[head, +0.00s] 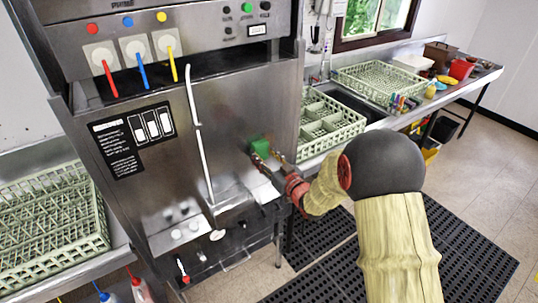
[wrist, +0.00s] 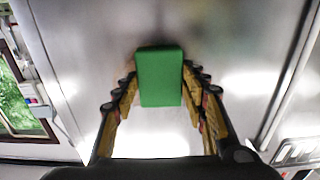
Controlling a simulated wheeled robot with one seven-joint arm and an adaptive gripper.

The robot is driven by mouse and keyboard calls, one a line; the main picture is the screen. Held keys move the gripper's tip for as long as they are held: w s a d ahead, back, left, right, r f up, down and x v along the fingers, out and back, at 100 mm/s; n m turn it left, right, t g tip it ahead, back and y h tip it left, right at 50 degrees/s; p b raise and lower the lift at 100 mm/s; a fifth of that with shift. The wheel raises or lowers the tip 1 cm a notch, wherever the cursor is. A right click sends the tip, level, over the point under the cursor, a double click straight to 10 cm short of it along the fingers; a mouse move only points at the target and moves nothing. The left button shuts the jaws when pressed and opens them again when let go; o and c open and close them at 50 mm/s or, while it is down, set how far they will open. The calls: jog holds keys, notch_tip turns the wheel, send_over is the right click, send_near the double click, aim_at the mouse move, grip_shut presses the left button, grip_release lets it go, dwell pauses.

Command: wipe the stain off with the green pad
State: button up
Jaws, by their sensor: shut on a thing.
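The green pad (head: 262,148) is a small block against or very near the upright steel front of the dish machine (head: 235,110). It also shows in the wrist view (wrist: 160,78), upright between the fingers. My gripper (head: 268,160) is shut on the pad, one finger on each side, and it also shows in the wrist view (wrist: 158,90). Whether the pad touches the steel, I cannot tell. Faint darker shading lies on the steel around the pad's far end; I cannot tell whether it is the stain or a reflection.
A long white handle bar (head: 200,140) runs down the machine's front, left of the pad. Dish racks stand on the left counter (head: 50,222) and right counter (head: 330,122). A black mat (head: 465,245) covers the floor below my arm.

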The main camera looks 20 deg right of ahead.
jog(key=shift+w+r, duration=0.1)
jog(key=shift+r, duration=0.85)
jog(key=shift+w+d+f, duration=0.1)
jog(key=shift+w+d, duration=0.1)
jog(key=shift+d, duration=0.45)
jog(key=shift+w+d, duration=0.2)
jog(key=shift+d, duration=0.45)
jog(key=shift+w+d+f, duration=0.1)
jog(key=shift+w+d, duration=0.1)
jog(key=shift+d, duration=0.45)
jog(key=shift+c, duration=0.5)
jog(key=shift+w+d+r+b, duration=0.1)
jog(key=shift+w+d+b, duration=0.2)
jog(key=shift+d, duration=0.65)
jog(key=shift+w+d+b, duration=0.2)
jog(key=shift+w+d, duration=0.15)
jog(key=shift+d, duration=0.55)
jog(key=shift+v, duration=2.95)
jog(key=v, duration=0.3)
